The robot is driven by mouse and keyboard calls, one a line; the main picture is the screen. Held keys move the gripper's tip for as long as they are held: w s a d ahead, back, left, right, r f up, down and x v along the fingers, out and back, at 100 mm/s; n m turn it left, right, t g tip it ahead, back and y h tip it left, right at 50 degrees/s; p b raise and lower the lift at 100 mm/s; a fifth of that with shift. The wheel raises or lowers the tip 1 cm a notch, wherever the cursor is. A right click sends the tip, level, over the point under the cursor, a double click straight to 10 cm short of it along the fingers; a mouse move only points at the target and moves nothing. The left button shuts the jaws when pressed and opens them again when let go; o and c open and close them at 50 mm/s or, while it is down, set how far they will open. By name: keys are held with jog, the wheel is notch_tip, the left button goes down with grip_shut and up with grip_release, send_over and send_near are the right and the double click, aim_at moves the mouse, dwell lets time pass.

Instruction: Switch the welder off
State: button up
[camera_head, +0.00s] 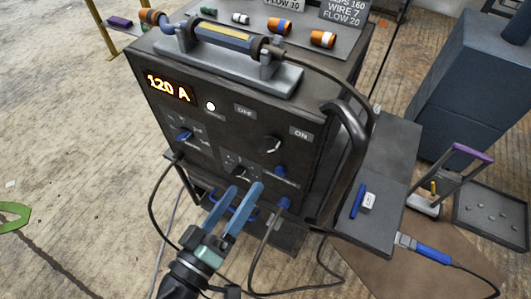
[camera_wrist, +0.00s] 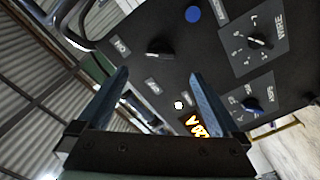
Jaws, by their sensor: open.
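The welder (camera_head: 150,100) is a dark box with a lit orange display (camera_head: 170,88) reading 120 A, also glowing in the wrist view (camera_wrist: 197,127). A white lamp (camera_head: 210,106) is lit beside it. A black rotary switch (camera_head: 272,145) sits below the OFF label (camera_head: 244,111) and ON label (camera_head: 300,133). In the wrist view the switch (camera_wrist: 160,48) lies beyond the fingertips, its handle appearing roughly in line with the ON label (camera_wrist: 121,45). My gripper (camera_head: 247,187) is open and empty, its blue fingers in front of the lower panel, below the switch.
Blue-based knobs (camera_head: 185,135) and cable sockets (camera_head: 284,203) share the panel. A thick black handle (camera_head: 350,160) stands out at the right edge. Cables hang near my arm. A side shelf (camera_head: 385,215) holds small items. A blue cabinet (camera_head: 460,90) stands behind right.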

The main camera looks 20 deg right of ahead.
aim_at(267, 152)
jog(key=x, duration=1)
jog(key=shift+w+d+p, duration=0.1)
jog(key=shift+w+p, duration=0.15)
jog(key=shift+p, duration=0.1)
jog(key=c, duration=1.4)
